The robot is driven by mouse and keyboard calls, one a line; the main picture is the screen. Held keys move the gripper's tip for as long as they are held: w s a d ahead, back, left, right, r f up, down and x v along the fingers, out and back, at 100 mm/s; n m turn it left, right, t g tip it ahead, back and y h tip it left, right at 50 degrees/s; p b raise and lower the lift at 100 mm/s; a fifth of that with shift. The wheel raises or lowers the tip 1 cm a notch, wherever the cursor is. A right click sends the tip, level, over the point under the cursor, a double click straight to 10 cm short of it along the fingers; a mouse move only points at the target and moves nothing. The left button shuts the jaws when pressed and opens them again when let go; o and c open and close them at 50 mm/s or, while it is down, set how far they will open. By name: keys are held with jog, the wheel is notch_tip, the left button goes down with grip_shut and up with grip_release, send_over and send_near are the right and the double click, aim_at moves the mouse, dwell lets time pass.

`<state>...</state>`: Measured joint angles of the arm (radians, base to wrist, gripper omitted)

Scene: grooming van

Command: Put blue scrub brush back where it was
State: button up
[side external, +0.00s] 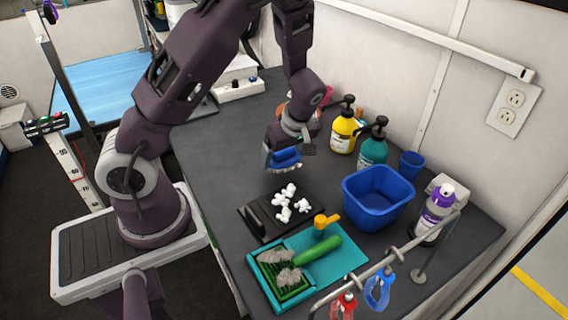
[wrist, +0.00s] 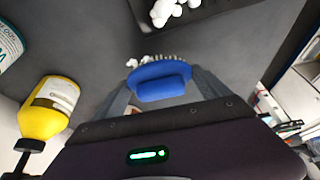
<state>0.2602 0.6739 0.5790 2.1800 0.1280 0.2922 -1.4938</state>
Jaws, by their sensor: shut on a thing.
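The blue scrub brush (side external: 284,158) is held in my gripper (side external: 280,152), above the dark worktop. In the wrist view the brush (wrist: 160,82) sits between the two fingers of my gripper (wrist: 163,90), with pale bristles along its far edge. The brush appears to be clear of the worktop, with open surface below it.
A dark tray (side external: 256,228) holds several white clumps (side external: 284,200). A teal tray (side external: 343,252) holds a green brush (side external: 318,251) and grey fluff. A blue tub (side external: 377,199), yellow bottle (side external: 343,132), teal bottle (side external: 373,150) and blue cup (side external: 411,164) stand along the wall.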

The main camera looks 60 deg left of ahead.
jog(key=shift+f, duration=1.25)
jog(key=o, duration=1.3)
jog(key=shift+f, duration=0.15)
